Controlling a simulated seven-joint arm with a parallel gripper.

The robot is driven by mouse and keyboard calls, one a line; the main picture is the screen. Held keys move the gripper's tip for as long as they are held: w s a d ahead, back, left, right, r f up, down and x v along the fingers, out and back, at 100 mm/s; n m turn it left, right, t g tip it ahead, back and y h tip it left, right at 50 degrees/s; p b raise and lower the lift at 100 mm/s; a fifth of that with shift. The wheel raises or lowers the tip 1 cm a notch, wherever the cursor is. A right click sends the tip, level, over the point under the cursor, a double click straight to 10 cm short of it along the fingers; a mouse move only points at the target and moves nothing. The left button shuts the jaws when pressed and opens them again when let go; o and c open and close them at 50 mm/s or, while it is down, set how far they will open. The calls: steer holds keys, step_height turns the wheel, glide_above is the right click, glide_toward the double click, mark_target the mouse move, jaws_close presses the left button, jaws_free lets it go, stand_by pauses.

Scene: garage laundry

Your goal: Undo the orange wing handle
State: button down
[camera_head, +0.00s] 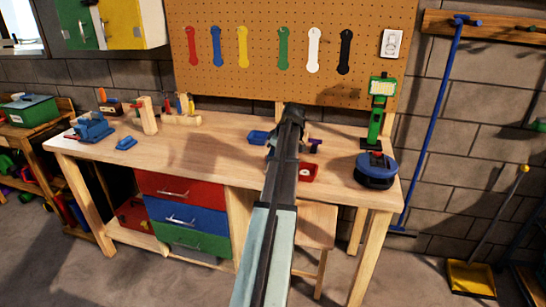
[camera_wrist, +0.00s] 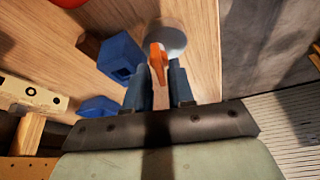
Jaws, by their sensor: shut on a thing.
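The orange wing handle (camera_wrist: 157,56) stands between the fingertips of my gripper (camera_wrist: 159,78) in the wrist view. My gripper is shut on it, with one dark blue finger on each side. A grey round part (camera_wrist: 170,36) lies just beyond the handle, over the wooden bench top. In the head view my arm reaches over the workbench (camera_head: 215,140) and hides the handle and the fingertips.
A blue box (camera_wrist: 120,56) is close to the left of my fingers in the wrist view, with another blue piece (camera_wrist: 98,106) below it. On the bench are a red tray (camera_head: 310,178), a round blue object (camera_head: 376,172) and a green lamp (camera_head: 375,125). Bench centre-left has clear room.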

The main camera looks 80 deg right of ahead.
steer(key=shift+n, duration=0.4)
steer(key=c, duration=1.2)
jaws_free()
steer(key=v, duration=1.3)
steer(key=shift+s+d+r, duration=0.15)
steer(key=shift+d+r, duration=0.05)
steer(key=shift+r, duration=0.15)
